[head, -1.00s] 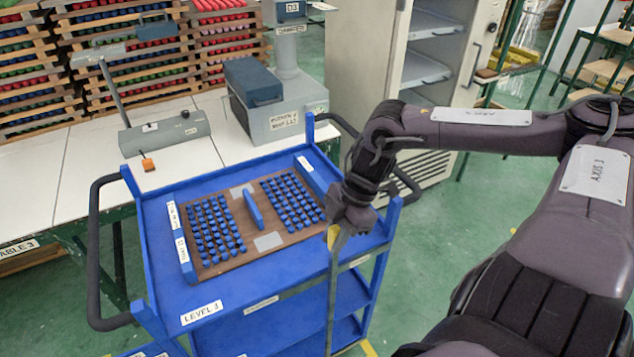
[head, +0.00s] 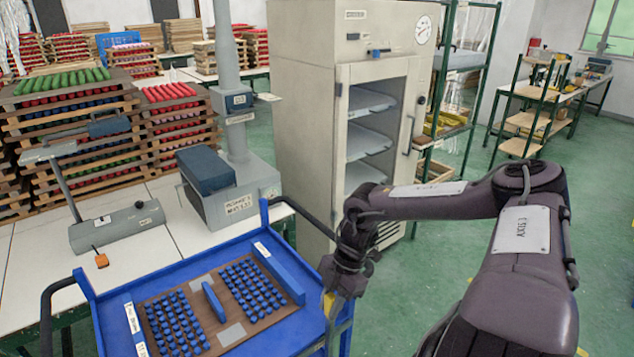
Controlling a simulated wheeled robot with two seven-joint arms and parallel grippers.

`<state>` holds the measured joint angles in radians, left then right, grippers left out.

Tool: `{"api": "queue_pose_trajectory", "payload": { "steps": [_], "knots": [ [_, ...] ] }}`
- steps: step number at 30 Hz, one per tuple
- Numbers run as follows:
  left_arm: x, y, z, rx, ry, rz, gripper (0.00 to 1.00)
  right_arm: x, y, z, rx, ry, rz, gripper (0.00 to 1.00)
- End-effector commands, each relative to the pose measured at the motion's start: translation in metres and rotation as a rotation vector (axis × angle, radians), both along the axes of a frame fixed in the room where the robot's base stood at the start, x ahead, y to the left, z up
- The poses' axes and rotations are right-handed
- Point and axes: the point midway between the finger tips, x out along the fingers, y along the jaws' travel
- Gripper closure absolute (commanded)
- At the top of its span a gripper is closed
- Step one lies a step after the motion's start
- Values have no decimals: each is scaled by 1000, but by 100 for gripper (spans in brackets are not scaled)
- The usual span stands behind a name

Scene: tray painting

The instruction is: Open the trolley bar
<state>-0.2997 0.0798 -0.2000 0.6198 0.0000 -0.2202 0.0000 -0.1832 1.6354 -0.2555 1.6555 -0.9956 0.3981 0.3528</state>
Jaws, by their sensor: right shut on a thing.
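The blue trolley (head: 225,248) stands at the lower left, with a wooden tray (head: 233,333) of small blue pieces on its top level. My right gripper (head: 338,288) is at the trolley's right front corner, pointing down. The fingertips are small and dark, so the exact grip is hard to see. The lower part of the bar is out of the picture. My left gripper is not in view.
A white table (head: 28,262) with a grey stand and a grey machine (head: 238,208) is behind the trolley. A beige cabinet (head: 306,108) with open shelves stands behind my right arm.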

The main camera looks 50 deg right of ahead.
Motion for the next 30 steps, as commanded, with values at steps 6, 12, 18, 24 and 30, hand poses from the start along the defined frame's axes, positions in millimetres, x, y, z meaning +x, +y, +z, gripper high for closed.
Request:
{"api": "queue_pose_trajectory", "payload": {
  "steps": [6,12,18,24,30],
  "knots": [
    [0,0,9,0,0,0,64,-7,-38,2,0,0,-4,100],
    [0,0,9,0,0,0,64,-11,-52,1,1,-2,-2,100],
    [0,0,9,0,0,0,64,-12,-56,1,-2,0,-1,100],
    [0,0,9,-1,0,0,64,-11,-57,1,-5,0,-2,100],
    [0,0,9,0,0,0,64,-12,-56,1,-3,0,-1,56]
  ]
}}
